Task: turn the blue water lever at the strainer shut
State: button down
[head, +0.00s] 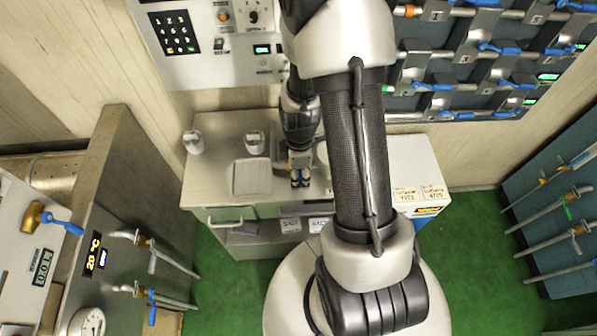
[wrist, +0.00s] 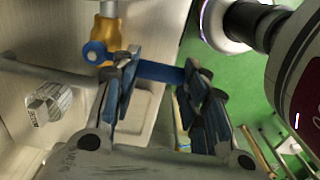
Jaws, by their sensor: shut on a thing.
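The blue lever (wrist: 155,71) shows in the wrist view, with its round blue end (wrist: 95,52) beside a brass valve body (wrist: 110,38) on a pale pipe. My gripper (wrist: 157,80) has its dark blue fingers on either side of the lever's bar and is shut on it. The bar lies roughly crosswise between the fingers. In the head view my gripper (head: 300,180) is low over the front of the grey counter; the lever there is hidden by or lost against my wrist. I cannot make out the strainer clearly.
A grey panel with other valves (head: 140,240) stands at the left. A blue rack of pipes (head: 550,200) is at the right.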

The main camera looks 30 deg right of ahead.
jog(key=shift+s, duration=0.1)
jog(key=c, duration=0.9)
grip_release()
jog(key=shift+c, duration=0.2)
notch_tip(320, 180, up, 12)
